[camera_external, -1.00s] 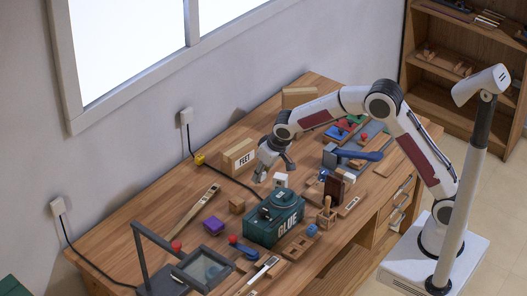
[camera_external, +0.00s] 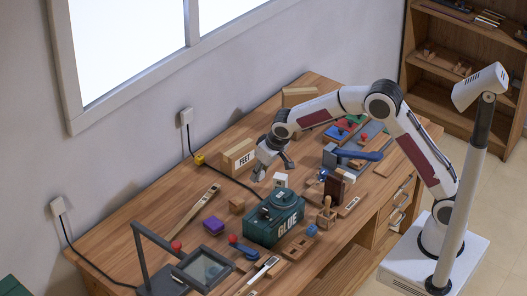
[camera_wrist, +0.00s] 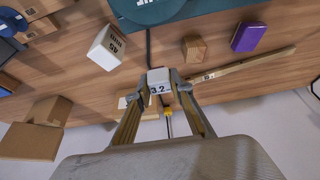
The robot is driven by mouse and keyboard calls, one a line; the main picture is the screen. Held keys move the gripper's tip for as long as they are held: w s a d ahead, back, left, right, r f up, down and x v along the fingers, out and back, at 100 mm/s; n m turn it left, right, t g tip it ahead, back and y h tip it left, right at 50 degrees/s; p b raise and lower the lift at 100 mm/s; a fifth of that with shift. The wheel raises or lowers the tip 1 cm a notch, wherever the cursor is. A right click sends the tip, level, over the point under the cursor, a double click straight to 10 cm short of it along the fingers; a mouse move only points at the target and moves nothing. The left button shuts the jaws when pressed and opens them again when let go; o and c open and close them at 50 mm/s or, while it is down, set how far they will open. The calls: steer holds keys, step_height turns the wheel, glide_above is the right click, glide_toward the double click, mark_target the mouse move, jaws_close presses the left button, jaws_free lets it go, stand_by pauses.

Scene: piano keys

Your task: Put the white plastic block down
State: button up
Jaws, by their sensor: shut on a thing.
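The white plastic block (camera_wrist: 159,79), with dark figures on its face, sits between the fingertips of my gripper (camera_wrist: 160,88) in the wrist view. My gripper is shut on it. In the outside view my gripper (camera_external: 274,168) points down over the bench, behind the green glue pot. The held block is hard to make out there. I cannot tell whether it touches the bench top. A second white block with dark lettering (camera_wrist: 107,47) stands apart from my gripper in the wrist view; a white block (camera_external: 280,180) shows beside the pot in the outside view.
The glue pot (camera_external: 273,220), a small wooden block (camera_external: 237,206) and a purple block (camera_external: 213,226) are nearby. A wooden FEET box (camera_external: 239,157) stands behind my gripper. A dark cable crosses the bench (camera_external: 150,215). Bare wood lies left of my gripper.

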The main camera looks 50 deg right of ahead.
steer(key=w+a+n+y, duration=0.1)
steer(key=w+a+n, duration=0.35)
steer(key=a, duration=0.85)
steer(key=n+g+y, duration=0.1)
steer(key=n+y, duration=0.1)
steer(key=n, duration=0.3)
glide_above(191, 245)
steer(key=s, duration=0.1)
steer(key=shift+s+d+f, duration=0.1)
steer(key=shift+d+f, duration=0.3)
steer(key=shift+f, duration=0.45)
steer(key=shift+f, duration=0.1)
steer(key=shift+f, duration=1.25)
steer(key=shift+f, duration=2.65)
steer(key=shift+f, duration=0.2)
